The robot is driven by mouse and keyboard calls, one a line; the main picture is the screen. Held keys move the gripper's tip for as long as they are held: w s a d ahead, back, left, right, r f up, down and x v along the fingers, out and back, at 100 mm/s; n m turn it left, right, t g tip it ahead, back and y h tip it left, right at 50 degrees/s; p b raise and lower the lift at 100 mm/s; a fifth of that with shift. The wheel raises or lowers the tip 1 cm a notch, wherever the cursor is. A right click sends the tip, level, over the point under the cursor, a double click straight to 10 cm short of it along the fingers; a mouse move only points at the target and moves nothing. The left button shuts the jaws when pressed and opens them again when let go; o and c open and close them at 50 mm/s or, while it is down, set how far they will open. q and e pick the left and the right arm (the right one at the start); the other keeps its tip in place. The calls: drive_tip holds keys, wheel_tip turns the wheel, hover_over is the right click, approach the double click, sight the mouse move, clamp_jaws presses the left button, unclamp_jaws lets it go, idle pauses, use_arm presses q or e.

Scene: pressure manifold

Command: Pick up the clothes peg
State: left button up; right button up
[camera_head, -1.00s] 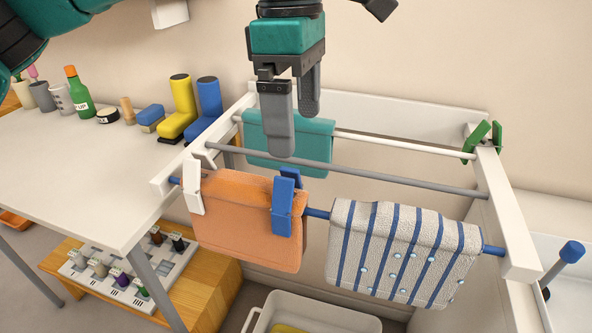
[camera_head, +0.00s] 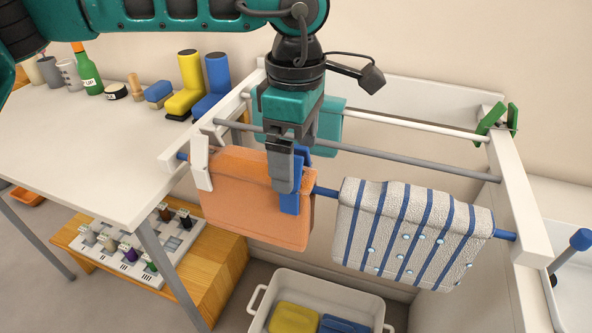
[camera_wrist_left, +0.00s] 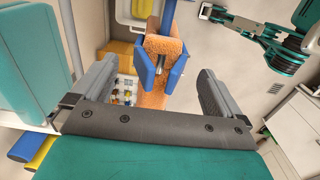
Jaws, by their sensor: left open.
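A blue clothes peg (camera_head: 291,190) is clipped over the orange cloth (camera_head: 250,195) on the front rod of the drying rack. My left gripper (camera_head: 286,172) is right above and against it in the head view, pointing down; its front finger covers part of the peg. In the left wrist view the jaws (camera_wrist_left: 155,92) are open, and the blue peg (camera_wrist_left: 176,70) and cloth edge show between and beyond the fingers. Contact cannot be told. A white peg (camera_head: 201,162) grips the cloth's left end. A green peg (camera_head: 490,118) sits on the rack's far right corner.
A striped cloth (camera_head: 410,235) hangs right of the blue peg, and a teal cloth (camera_head: 328,130) behind. A grey rod (camera_head: 400,160) crosses behind the gripper. A white table (camera_head: 90,160) stands left. A tub (camera_head: 345,284) lies below. Part of a teal arm (camera_wrist_left: 305,18) shows upper right.

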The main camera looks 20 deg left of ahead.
use_arm(q)
drive_tip(key=shift+f, duration=0.6)
drive_tip(key=c, duration=1.1)
